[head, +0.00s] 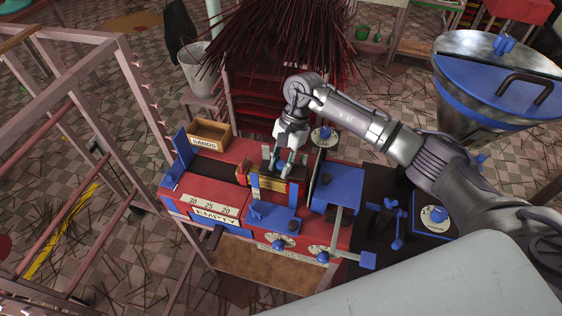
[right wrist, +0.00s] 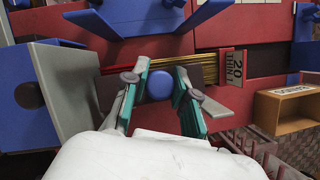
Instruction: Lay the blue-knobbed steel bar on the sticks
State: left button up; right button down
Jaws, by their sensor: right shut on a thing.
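My right gripper (head: 287,164) reaches down over the stick holder on the red bench. In the right wrist view its fingers (right wrist: 160,80) are shut on the round blue knob (right wrist: 159,87) of the steel bar. The grey bar (right wrist: 232,104) runs across behind the fingers, partly hidden by them. The yellow-brown sticks (right wrist: 199,68) lie alongside the bar in that view; in the head view the sticks (head: 277,187) lie just below the gripper. I cannot tell whether the bar touches them. My left gripper is not in view.
A wooden BANDS box (head: 210,135) and an EMPTY label (head: 216,217) are on the bench's left. A blue block (head: 337,187) stands close on the right. Dark red sticks (head: 275,40) rise behind.

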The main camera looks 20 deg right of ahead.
jog(key=shift+d+f, duration=0.2)
jog(key=shift+f, duration=0.05)
jog(key=c, duration=1.2)
grip_release()
jog(key=shift+f, duration=0.1)
jog(key=shift+o, duration=1.4)
jog(key=shift+w, duration=0.3)
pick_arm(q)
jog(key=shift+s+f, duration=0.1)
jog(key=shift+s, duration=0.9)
pick_arm(e)
jog(key=shift+s, duration=0.1)
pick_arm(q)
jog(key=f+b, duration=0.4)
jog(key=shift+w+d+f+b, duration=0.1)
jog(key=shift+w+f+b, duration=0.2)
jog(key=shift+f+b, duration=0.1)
pick_arm(e)
jog(key=v, duration=1.2)
